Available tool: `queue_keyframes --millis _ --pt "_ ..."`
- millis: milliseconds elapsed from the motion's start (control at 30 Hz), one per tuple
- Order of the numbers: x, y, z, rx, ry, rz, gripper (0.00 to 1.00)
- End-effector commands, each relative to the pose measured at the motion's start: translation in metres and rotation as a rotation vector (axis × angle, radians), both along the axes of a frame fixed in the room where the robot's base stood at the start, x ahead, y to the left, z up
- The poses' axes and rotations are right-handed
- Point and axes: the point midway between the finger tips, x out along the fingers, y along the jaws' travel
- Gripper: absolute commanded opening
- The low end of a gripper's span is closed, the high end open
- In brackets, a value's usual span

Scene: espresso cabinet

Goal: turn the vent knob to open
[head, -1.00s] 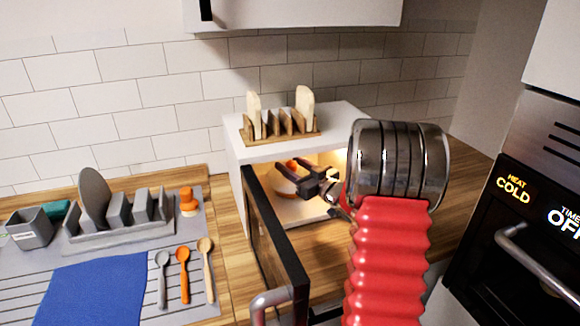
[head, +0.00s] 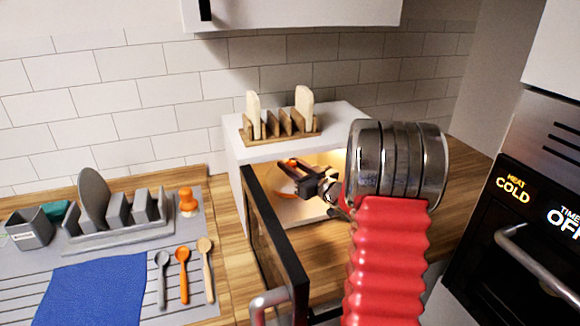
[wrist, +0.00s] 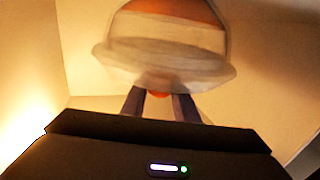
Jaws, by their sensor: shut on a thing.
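A white cabinet (head: 236,178) stands open on the wooden counter, lit inside. The dish shows blurred in the wrist view (wrist: 165,62), with orange at the top of the picture. My gripper (head: 296,168) reaches in from the right. Its fingers are shut on the small orange vent knob (head: 292,161). In the wrist view a bit of the knob (wrist: 158,94) shows between the fingertips. Whether the vent is open cannot be told.
The dark cabinet door (head: 272,240) stands open toward me, left of my arm. A wooden rack with bread slices (head: 281,127) is on the cabinet. Spoons, a blue cloth (head: 92,290) and a dish rack (head: 120,225) lie left. An oven (head: 540,210) is at right.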

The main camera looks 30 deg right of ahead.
Motion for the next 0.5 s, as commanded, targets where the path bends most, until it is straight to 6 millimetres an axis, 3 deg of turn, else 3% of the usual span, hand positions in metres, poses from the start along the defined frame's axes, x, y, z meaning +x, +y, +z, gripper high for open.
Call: queue_keyframes --millis 500 --pt "0.0004 0.0012 0.0001 0.002 -0.002 -0.155 0.04"
